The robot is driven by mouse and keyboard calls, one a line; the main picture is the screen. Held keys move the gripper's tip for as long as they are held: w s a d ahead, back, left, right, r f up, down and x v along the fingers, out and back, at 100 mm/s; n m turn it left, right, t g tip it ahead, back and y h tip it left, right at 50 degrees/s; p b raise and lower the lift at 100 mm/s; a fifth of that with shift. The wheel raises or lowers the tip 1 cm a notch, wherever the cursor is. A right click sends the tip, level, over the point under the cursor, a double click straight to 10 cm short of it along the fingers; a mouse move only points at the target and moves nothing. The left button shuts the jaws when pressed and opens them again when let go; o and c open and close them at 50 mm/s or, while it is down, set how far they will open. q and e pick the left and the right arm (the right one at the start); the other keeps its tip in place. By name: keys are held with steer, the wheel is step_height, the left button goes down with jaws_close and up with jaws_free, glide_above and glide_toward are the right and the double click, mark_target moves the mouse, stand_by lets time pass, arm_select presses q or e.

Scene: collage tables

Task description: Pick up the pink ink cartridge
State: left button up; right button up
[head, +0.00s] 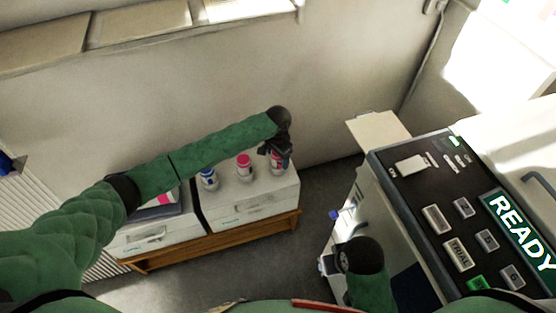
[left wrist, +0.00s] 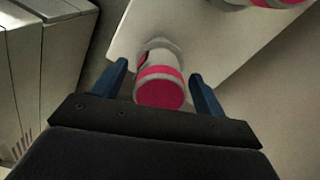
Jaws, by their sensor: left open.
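A white cartridge with a pink cap and pink band (left wrist: 160,92) stands between the fingers of my left gripper (left wrist: 159,71) in the left wrist view. Those fingers are open, one on each side of it, with no clear contact. In the head view my left gripper (head: 276,152) is over the right end of the white cabinet and partly hides this cartridge (head: 279,167). A second pink-capped cartridge (head: 244,165) stands to its left, and a pink-marked one (left wrist: 272,2) is cut off at the top of the wrist view. My right gripper is not visible.
A blue-capped cartridge (head: 208,178) stands farther left on the white cabinet (head: 262,204), which rests on a wooden stand (head: 217,237). The wall is close behind. A large machine with a READY panel (head: 412,205) stands at the right, with floor between.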

arm_select(q)
steer(key=shift+f, duration=0.65)
steer(key=c, duration=1.1)
steer(key=shift+r, duration=0.1)
steer(key=shift+c, duration=0.2)
